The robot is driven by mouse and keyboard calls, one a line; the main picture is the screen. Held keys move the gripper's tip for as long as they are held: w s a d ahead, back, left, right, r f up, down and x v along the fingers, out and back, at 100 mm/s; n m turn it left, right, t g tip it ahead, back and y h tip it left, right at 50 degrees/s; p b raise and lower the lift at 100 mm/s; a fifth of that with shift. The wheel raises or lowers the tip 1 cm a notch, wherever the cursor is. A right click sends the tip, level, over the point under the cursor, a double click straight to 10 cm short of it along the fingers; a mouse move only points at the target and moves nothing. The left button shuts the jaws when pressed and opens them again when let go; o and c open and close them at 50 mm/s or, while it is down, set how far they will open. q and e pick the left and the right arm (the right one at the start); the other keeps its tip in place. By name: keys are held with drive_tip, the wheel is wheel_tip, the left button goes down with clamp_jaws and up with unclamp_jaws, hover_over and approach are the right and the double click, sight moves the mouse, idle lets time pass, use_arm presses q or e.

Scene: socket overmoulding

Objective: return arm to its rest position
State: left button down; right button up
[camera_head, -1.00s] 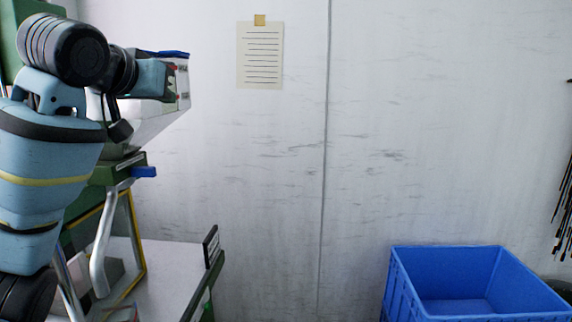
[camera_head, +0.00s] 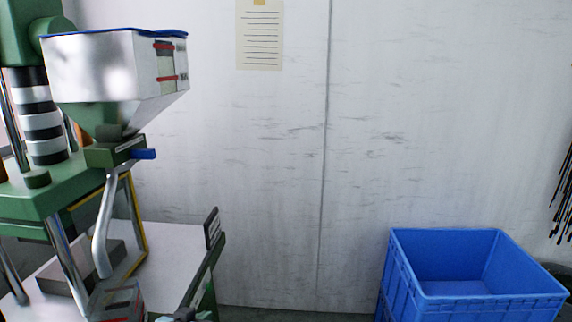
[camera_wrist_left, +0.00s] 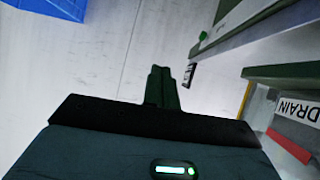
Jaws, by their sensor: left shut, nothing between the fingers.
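My left gripper (camera_wrist_left: 162,72) shows in the left wrist view as two dark fingers together, with nothing between them. It points out over pale, bare surface and is apart from the machine parts at the right. My right gripper is not in view.
The green moulding machine (camera_head: 45,195) with a silver hopper (camera_head: 95,75) stands at the left. Its table (camera_head: 175,245) juts right. A blue crate (camera_head: 470,298) stands at lower right, also in the wrist view (camera_wrist_left: 55,8). A "DRAIN" label (camera_wrist_left: 297,110) is close by. The middle is free.

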use_arm(q)
drive_tip(key=s+f, duration=0.6)
drive_tip(key=s, duration=0.4)
drive_tip(key=s+a+f+g, duration=0.1)
drive_tip(key=s+f, duration=0.6)
drive_tip(key=s, duration=0.4)
drive_tip(key=s+f+g+y, duration=0.1)
drive_tip(key=s+f, duration=0.6)
drive_tip(key=s, duration=0.4)
drive_tip(key=shift+s+a+f, duration=0.15)
drive_tip(key=shift+s+a, duration=0.05)
drive_tip(key=shift+s, duration=0.05)
